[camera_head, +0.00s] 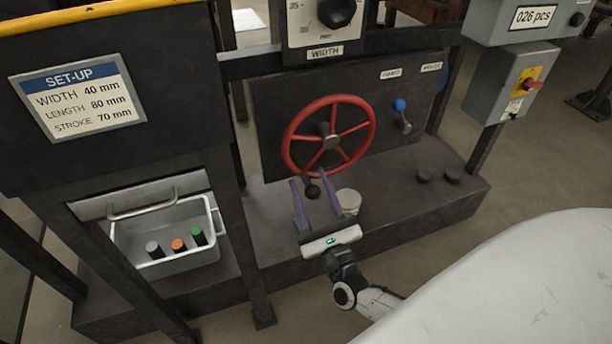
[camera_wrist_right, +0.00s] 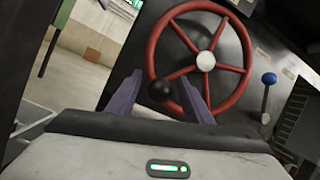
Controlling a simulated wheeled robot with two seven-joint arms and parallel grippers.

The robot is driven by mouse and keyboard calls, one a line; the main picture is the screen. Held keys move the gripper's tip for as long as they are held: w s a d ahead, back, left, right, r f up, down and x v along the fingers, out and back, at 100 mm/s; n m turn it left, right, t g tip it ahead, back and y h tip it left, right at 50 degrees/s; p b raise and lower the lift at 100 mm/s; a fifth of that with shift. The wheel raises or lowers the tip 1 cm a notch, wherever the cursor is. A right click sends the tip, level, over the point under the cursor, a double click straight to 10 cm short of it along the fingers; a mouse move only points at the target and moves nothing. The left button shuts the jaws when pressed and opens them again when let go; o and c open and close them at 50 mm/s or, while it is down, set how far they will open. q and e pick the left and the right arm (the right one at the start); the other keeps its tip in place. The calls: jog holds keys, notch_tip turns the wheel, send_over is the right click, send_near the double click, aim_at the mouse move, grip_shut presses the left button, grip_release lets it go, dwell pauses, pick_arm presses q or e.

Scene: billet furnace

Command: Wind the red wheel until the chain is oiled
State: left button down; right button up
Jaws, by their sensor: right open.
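The red wheel (camera_head: 289,141) stands upright on a dark panel, with several spokes and a pale hub. Its black knob (camera_head: 312,191) sticks out at the lower left of the rim. My right gripper (camera_head: 313,181) is open in front of the wheel's lower part, its two purple fingers pointing at the panel. In the right wrist view the red wheel (camera_wrist_right: 247,70) fills the upper middle, and the black knob (camera_wrist_right: 161,91) shows between the fingertips of my right gripper (camera_wrist_right: 163,80). I cannot tell whether the fingers touch the knob. No chain is recognisable. My left gripper is out of view.
A blue-knobbed lever (camera_head: 401,117) is right of the wheel. A pale round cup (camera_head: 349,201) stands on the plinth beside my right finger. A grey bin (camera_head: 166,266) with several coloured-topped pieces is at the lower left. A dark post (camera_head: 243,245) stands between bin and gripper.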

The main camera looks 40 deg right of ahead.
jog(key=shift+x, duration=1)
jog(key=shift+w+r, duration=0.1)
jog(key=shift+w, duration=0.1)
jog(key=shift+d, duration=0.1)
grip_shut()
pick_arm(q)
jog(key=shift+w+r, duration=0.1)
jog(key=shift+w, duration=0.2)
pick_arm(e)
jog(key=shift+r+m, duration=0.1)
jog(key=shift+m, duration=0.2)
